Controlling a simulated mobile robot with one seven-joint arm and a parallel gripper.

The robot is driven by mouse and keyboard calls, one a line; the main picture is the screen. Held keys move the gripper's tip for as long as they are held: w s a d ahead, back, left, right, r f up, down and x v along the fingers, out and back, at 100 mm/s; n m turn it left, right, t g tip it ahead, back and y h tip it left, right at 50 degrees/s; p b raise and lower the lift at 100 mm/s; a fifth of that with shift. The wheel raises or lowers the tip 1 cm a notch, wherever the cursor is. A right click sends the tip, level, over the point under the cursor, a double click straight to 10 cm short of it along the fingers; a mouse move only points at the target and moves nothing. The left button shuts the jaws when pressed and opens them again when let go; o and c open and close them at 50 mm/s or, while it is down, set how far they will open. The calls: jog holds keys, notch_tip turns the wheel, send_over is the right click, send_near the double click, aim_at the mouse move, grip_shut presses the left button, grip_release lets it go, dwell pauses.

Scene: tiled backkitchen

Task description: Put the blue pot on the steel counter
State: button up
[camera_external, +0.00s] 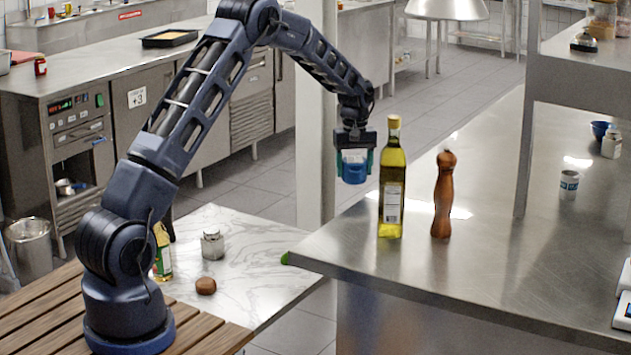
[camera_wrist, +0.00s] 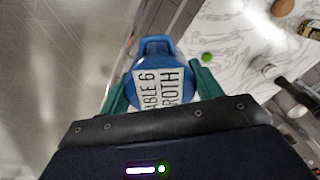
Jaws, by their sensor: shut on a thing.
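The blue pot (camera_external: 354,172) is held in my gripper (camera_external: 355,160), which is shut on it, in the air at the left edge of the steel counter. In the wrist view the blue pot (camera_wrist: 152,62) sits between the green fingers of my gripper (camera_wrist: 155,88). It bears a white label with black letters. The steel counter (camera_external: 470,265) fills the right of the external view, and its bare metal (camera_wrist: 60,70) shows at the left of the wrist view. Whether the pot is over the counter or just beyond its edge, I cannot tell.
An oil bottle (camera_external: 391,185) and a wooden pepper mill (camera_external: 443,195) stand on the counter just right of the pot. A shelf post (camera_external: 524,150) rises from the counter. A marble table (camera_external: 245,265) lies lower left. The counter's front middle is clear.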

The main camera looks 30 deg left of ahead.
jog(key=d+r+m, duration=0.2)
jog(key=d+r, duration=0.2)
jog(key=d, duration=0.5)
jog(key=s+d+r+m, duration=0.1)
jog(key=d+r, duration=0.3)
jog(key=d, duration=0.5)
jog(key=d+r+m, duration=0.2)
jog(key=d+r, duration=0.2)
jog(key=d, duration=0.5)
jog(key=s+d+r+m, duration=0.1)
jog(key=s+d+r, duration=0.2)
jog(key=s+d, duration=1.2)
jog(key=s+d+r+m, duration=0.1)
jog(key=s+d+r, duration=0.2)
jog(key=s+d, duration=1.15)
jog(key=w+f, duration=0.1)
jog(key=f, duration=0.5)
jog(key=d+f, duration=0.1)
jog(key=f, duration=0.6)
jog(key=w+d+f, duration=0.1)
jog(key=f, duration=0.5)
jog(key=shift+w+d+f, duration=0.2)
jog(key=shift+w+f, duration=0.05)
jog(key=shift+w, duration=0.05)
jog(key=o, duration=1.2)
jog(key=shift+f, duration=0.15)
